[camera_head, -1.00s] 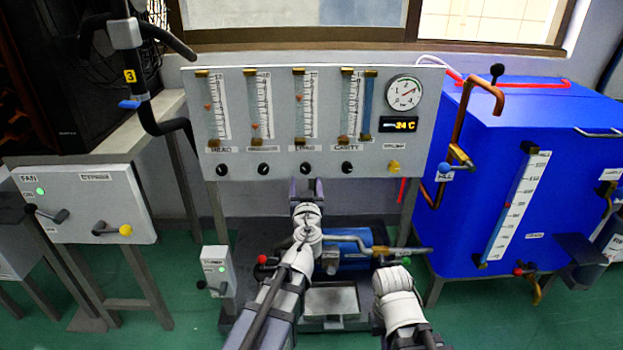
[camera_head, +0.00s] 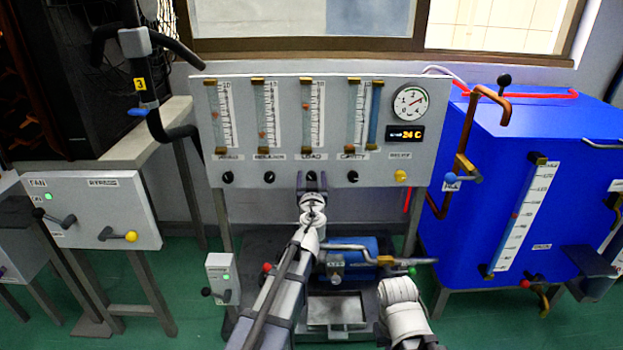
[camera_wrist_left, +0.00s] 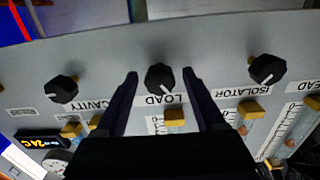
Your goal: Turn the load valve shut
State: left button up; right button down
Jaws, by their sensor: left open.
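The load valve is a black knob (camera_head: 311,176) under the third flow tube, marked LOAD, on the grey panel (camera_head: 380,170). In the left wrist view, where the panel appears upside down, the load knob (camera_wrist_left: 160,78) lies between my left gripper's fingertips. My left gripper (camera_head: 312,184) is open, with one dark finger on each side of the knob (camera_wrist_left: 160,74) and a visible gap on both sides. The knob's white mark points toward the LOAD label. My right arm (camera_head: 402,308) shows at lower right; its gripper is not visible.
The isolator knob (camera_wrist_left: 267,69) and cavity knob (camera_wrist_left: 62,89) flank the load knob. A yellow relief knob (camera_head: 401,176) is at the panel's right. A blue tank (camera_head: 480,220) stands right, and a grey box (camera_head: 95,210) with levers stands left.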

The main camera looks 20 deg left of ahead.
pick_arm(q)
grip_shut()
dwell(0.4)
jog(key=shift+m, duration=0.3)
jog(key=m, duration=0.5)
jog(key=shift+d+m, duration=0.1)
jog(key=shift+m, duration=0.3)
jog(key=m, duration=0.6)
jog(key=shift+f, duration=0.1)
jog(key=m, duration=0.6)
jog(key=shift+d+f+m, duration=0.1)
jog(key=shift+m, duration=0.2)
jog(key=m, duration=0.5)
jog(key=shift+m, duration=0.6)
